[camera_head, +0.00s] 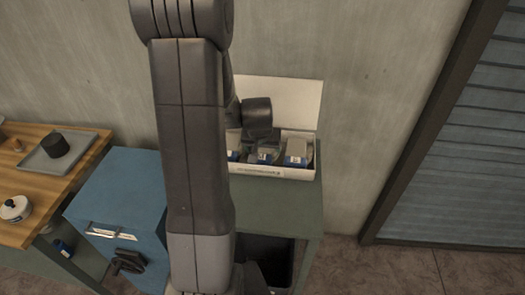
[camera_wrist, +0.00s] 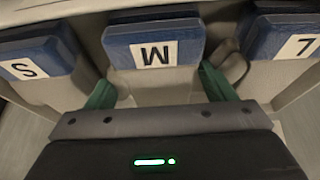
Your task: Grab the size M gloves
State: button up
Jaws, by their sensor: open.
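In the wrist view a grey pack with a blue end and a white M label (camera_wrist: 155,50) sits in the middle, its letter upside down. My gripper (camera_wrist: 158,92) is open, with one green fingertip on each side of this pack. Whether the fingertips touch it I cannot tell. A pack labelled S (camera_wrist: 35,62) lies to the left and one labelled L (camera_wrist: 290,45) to the right. In the head view the packs stand in an open white box (camera_head: 270,171) on a green table; my arm hides part of the box.
The box's raised white lid (camera_head: 290,98) stands behind the packs against the wall. A blue cabinet (camera_head: 120,205) is left of the green table (camera_head: 285,208). A wooden table (camera_head: 50,180) with a grey tray (camera_head: 75,152) is farther left. A dark bin (camera_head: 268,258) is below.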

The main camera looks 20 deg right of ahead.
jog(key=c, duration=1.1)
